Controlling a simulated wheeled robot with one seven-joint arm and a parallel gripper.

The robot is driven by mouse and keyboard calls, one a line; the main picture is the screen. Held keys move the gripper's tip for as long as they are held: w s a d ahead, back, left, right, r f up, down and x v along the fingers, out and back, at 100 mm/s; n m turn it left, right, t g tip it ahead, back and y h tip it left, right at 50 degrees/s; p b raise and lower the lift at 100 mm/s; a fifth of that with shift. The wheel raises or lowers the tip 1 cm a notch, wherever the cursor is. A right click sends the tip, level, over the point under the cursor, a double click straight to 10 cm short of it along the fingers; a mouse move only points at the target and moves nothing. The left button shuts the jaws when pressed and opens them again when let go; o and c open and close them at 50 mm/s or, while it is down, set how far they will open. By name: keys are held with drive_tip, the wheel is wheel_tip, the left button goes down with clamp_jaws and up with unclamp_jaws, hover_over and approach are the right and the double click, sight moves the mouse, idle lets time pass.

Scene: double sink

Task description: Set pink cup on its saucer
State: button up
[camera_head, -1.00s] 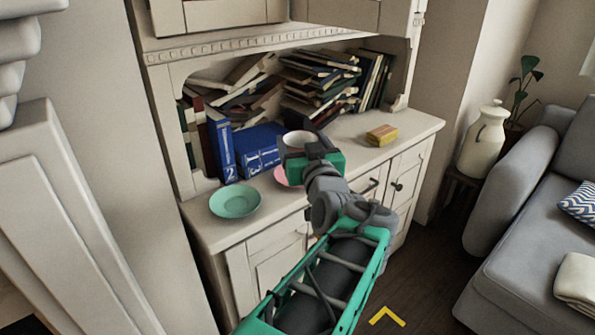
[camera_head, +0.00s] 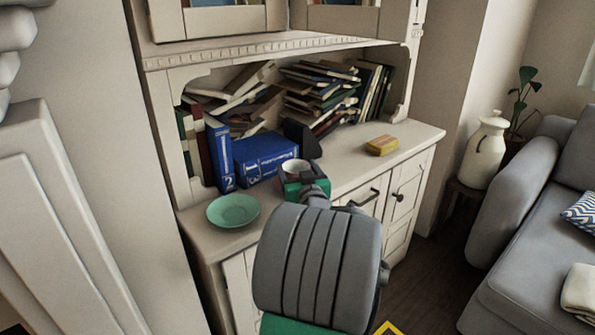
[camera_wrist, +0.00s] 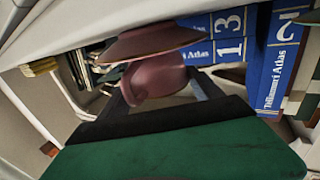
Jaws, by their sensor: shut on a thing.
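The pink cup (camera_wrist: 157,80) is in my gripper (camera_wrist: 160,92), between its two dark fingers in the wrist view. In the head view the cup (camera_head: 294,166) shows its pale inside and looks upright above the cabinet counter. The pink saucer (camera_wrist: 150,42) shows in the wrist view right at the cup's base, between cup and counter. I cannot tell whether they touch. In the head view the saucer is hidden behind my gripper and arm.
A mint green saucer (camera_head: 233,210) lies at the counter's left end. Blue atlas books (camera_head: 264,158) and stacked books stand behind the cup. A yellow box (camera_head: 382,145) lies to the right. The counter (camera_head: 345,165) between cup and box is clear.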

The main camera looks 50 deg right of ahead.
drive_tip(key=shift+f+b, duration=0.35)
drive_tip(key=shift+b, duration=0.15)
drive_tip(key=o, duration=1.5)
drive_tip(key=shift+r, duration=0.1)
drive_tip(key=shift+r+p, duration=0.4)
drive_tip(key=shift+p, duration=0.2)
drive_tip(key=v, duration=1.2)
drive_tip(key=shift+b, duration=0.35)
drive_tip(key=shift+s+f, duration=0.1)
